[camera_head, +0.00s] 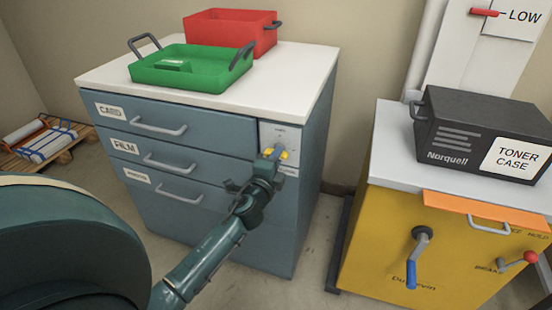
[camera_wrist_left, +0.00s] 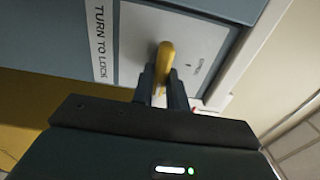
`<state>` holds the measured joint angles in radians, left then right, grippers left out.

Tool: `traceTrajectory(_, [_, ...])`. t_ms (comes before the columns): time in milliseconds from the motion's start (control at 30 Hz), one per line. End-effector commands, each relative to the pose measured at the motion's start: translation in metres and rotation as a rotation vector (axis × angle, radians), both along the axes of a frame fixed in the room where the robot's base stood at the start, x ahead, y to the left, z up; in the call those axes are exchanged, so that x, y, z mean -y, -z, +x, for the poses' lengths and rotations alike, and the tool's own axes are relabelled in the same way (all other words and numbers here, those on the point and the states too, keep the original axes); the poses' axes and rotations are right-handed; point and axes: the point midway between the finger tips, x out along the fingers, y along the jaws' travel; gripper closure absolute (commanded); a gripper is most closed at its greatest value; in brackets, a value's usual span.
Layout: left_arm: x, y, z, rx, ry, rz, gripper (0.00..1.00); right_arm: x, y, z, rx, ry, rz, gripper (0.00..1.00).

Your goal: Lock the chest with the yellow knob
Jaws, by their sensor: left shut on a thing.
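The yellow knob (camera_head: 273,152) sits on a pale plate at the chest's upper right front. In the left wrist view the knob (camera_wrist_left: 166,58) stands between my fingers, beside a "TURN TO LOCK" label (camera_wrist_left: 101,40). My left gripper (camera_head: 268,162) is shut on the knob; it also shows in the left wrist view (camera_wrist_left: 163,88). The fingers hide part of the knob. My right gripper is not in view.
A green tray (camera_head: 165,75) and a red bin (camera_head: 215,28) stand on the chest's white top. At right, a yellow cabinet (camera_head: 380,245) carries a black toner case (camera_head: 455,145), with a blue-handled crank (camera_head: 411,270) on its front. Bare floor lies between them.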

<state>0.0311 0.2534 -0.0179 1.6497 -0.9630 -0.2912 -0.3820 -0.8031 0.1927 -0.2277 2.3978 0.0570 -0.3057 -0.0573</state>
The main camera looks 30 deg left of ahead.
Motion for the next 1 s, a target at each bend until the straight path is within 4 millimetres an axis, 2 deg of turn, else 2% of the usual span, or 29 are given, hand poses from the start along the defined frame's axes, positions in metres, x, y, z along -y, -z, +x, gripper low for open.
traceTrajectory(133, [0.000, -0.001, 0.000, 0.001, 0.000, 0.005, 1.00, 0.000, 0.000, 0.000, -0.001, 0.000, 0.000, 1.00])
traceTrajectory(167, [0.000, -0.001, 0.000, 0.001, 0.000, 0.005, 0.84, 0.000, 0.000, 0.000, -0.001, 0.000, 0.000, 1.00])
traceTrajectory(400, [0.000, 0.000, 0.000, 0.000, 0.000, 0.002, 0.64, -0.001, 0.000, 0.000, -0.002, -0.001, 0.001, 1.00])
traceTrajectory(633, [0.000, 0.000, 0.000, 0.000, 0.000, 0.000, 0.64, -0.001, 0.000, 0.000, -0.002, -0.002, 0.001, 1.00])
traceTrajectory(767, [0.002, 0.001, -0.008, -0.001, 0.000, 0.000, 0.64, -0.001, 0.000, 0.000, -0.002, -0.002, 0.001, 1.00])
traceTrajectory(867, [0.005, 0.001, -0.022, -0.002, 0.000, -0.001, 0.64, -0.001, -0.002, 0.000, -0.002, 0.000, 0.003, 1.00])
traceTrajectory(1000, [0.013, 0.001, -0.052, -0.003, 0.000, -0.003, 0.64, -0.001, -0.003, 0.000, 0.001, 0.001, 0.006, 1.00])
